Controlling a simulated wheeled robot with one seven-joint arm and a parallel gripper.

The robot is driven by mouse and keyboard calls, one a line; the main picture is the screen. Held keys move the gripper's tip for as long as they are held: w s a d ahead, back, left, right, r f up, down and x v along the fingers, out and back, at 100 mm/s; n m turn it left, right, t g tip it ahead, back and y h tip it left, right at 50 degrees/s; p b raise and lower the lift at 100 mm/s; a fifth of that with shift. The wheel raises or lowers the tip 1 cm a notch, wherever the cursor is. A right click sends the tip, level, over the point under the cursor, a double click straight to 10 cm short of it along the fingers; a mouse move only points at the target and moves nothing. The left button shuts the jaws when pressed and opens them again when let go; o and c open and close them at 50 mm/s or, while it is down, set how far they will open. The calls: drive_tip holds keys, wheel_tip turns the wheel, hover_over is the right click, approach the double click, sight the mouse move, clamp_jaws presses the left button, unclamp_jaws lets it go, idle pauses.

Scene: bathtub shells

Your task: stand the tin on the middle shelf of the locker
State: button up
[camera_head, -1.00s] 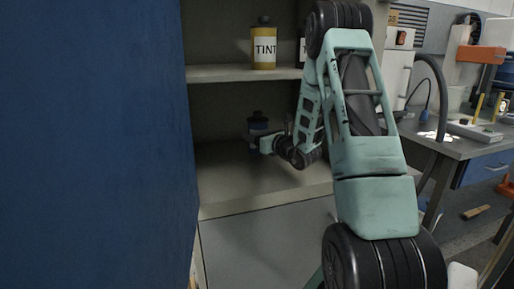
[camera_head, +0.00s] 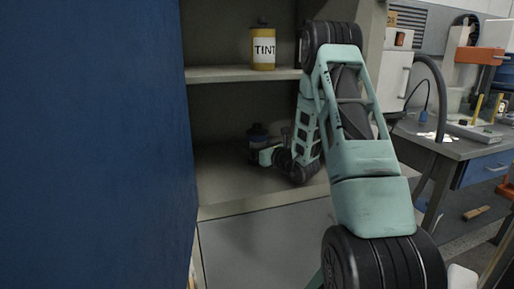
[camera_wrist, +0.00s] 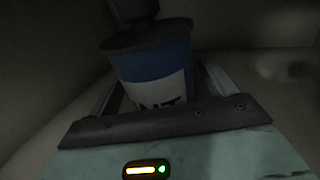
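The tin (camera_head: 257,135) is blue with a black cap and a white label, inside the locker's lower visible compartment. In the wrist view the tin (camera_wrist: 155,63) stands upright between the fingers, its label partly hidden by the gripper's front edge. My gripper (camera_head: 265,154) is shut on the tin, low over the shelf board (camera_head: 235,182). I cannot tell whether the tin's base touches the board. The locker (camera_head: 245,102) is open, with a blue door (camera_head: 95,140) at the left.
A yellow tin (camera_head: 263,48) labelled TINT stands on the shelf above (camera_head: 230,74), with a dark tin beside it mostly hidden by my arm. The board's front left is bare. A workbench (camera_head: 460,145) with tools stands at the right.

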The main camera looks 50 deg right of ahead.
drive_tip(key=shift+r, duration=0.1)
drive_tip(key=s, duration=0.4)
drive_tip(key=s+a, duration=0.1)
drive_tip(key=s, duration=0.3)
drive_tip(key=s+a, duration=0.1)
drive_tip(key=s, duration=0.3)
drive_tip(key=shift+b, duration=0.3)
drive_tip(key=shift+w, duration=0.1)
